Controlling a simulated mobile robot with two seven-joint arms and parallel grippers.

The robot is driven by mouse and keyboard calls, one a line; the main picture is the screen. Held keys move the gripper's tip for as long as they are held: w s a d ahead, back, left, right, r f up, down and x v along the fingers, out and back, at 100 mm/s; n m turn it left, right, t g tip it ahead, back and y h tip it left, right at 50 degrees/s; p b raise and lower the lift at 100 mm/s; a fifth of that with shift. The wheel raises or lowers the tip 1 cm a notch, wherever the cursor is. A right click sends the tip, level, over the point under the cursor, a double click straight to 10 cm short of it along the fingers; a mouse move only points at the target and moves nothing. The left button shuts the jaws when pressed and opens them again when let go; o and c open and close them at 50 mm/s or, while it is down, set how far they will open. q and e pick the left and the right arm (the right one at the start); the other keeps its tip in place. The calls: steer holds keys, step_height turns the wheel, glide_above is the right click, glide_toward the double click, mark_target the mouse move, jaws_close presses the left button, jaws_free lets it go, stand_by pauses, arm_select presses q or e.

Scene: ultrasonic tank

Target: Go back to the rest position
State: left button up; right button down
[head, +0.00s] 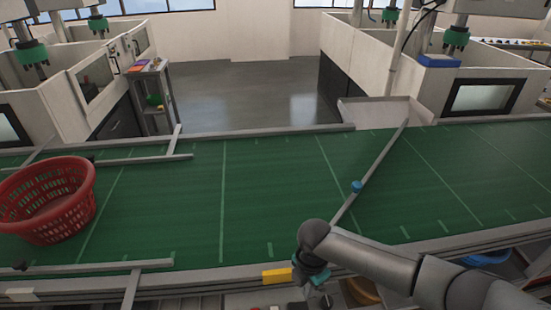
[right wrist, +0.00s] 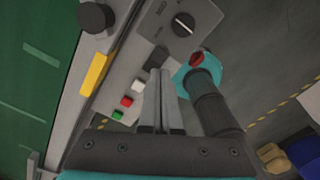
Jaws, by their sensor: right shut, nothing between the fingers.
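My right gripper (head: 318,285) is at the near edge of the conveyor, pointing down beside a yellow block on the rail. In the right wrist view its two fingers (right wrist: 160,90) are together with nothing between them. Under and around them is a grey control panel (right wrist: 150,65) with a black rotary knob (right wrist: 183,24) and red, green and white buttons (right wrist: 126,101). I cannot tell whether the fingers touch the panel. My left gripper is in neither view.
A green conveyor belt (head: 270,190) crosses the head view. A red basket (head: 48,205) stands on its left end. A slanted grey bar (head: 375,165) with a blue knob crosses the belt. White tanks (head: 440,95) stand behind; the grey floor between them is clear.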

steer(key=s+a+r+m+t+y, duration=0.1)
steer(key=s+a+r+m+y, duration=0.25)
steer(key=s+a+m, duration=0.5)
steer(key=s+d+r+m+t+h, duration=0.1)
steer(key=s+d+r+m+h, duration=0.15)
steer(key=s+d+m, duration=0.35)
steer(key=s+d+r+m+t+h, duration=0.15)
steer(key=s+d+r+m, duration=0.25)
steer(key=d+m, duration=0.4)
step_height(320, 180, down, 32)
steer(key=s+g+b, duration=0.1)
steer(key=b, duration=1)
steer(key=s+f+b, duration=0.3)
steer(key=s+f, duration=0.2)
steer(key=f, duration=0.3)
steer(key=s+d+f+g+b, duration=0.1)
steer(key=s+f+b, duration=0.2)
steer(key=s+f, duration=0.2)
steer(key=s+d+f+b, duration=0.1)
steer(key=s+f+b, duration=0.3)
steer(key=f, duration=0.8)
steer(key=shift+s, duration=0.85)
